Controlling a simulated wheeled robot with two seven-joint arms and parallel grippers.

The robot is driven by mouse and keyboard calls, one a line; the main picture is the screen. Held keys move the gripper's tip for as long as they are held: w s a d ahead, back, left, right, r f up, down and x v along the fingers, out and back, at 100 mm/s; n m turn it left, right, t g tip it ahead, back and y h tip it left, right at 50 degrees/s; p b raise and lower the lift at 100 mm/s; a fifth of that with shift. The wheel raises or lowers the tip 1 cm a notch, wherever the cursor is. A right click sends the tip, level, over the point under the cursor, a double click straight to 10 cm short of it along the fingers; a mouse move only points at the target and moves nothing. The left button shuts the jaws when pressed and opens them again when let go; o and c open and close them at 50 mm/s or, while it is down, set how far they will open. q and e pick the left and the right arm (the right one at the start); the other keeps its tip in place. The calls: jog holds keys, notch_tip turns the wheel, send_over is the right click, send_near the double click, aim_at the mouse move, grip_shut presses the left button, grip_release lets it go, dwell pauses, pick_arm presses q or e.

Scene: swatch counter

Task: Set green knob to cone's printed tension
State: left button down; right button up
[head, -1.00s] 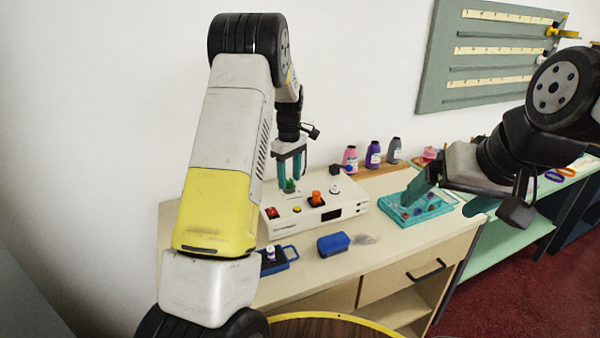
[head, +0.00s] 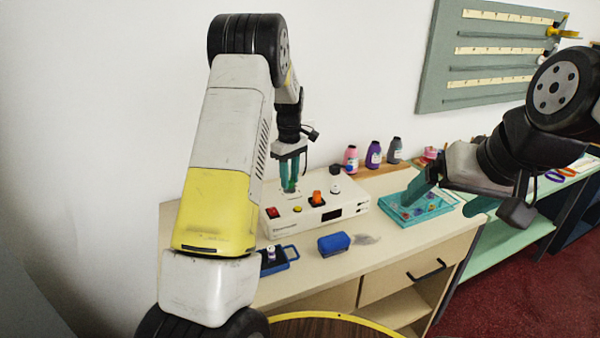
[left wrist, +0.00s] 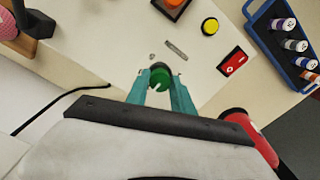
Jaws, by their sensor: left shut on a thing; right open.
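The green knob (left wrist: 161,77) shows in the left wrist view on the white control box, with a pale pointer line on its top. My left gripper (left wrist: 160,90) is shut on it, one teal finger on each side. In the head view my left gripper (head: 290,183) reaches down onto the back left of the white control box (head: 300,216), where the knob is mostly hidden by the fingers. My right gripper (head: 424,187) is open and empty over the teal tray at the right. I cannot make out a cone with a printed tension in these frames.
The box also carries a red switch (head: 272,212), a yellow button (head: 297,209), an orange knob (head: 317,197) and a dark display. A blue case (head: 334,243) and a blue rack (head: 278,260) stand in front.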

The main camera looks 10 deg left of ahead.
aim_at(290, 180)
pick_arm(q)
jog(key=m, duration=0.5)
jog(key=shift+m, duration=0.4)
jog(key=m, duration=0.5)
jog(key=shift+s, duration=0.1)
jog(key=shift+m, duration=0.3)
jog(key=c, duration=1.1)
grip_release()
notch_tip(290, 180, up, 7)
jog(key=shift+r, duration=0.35)
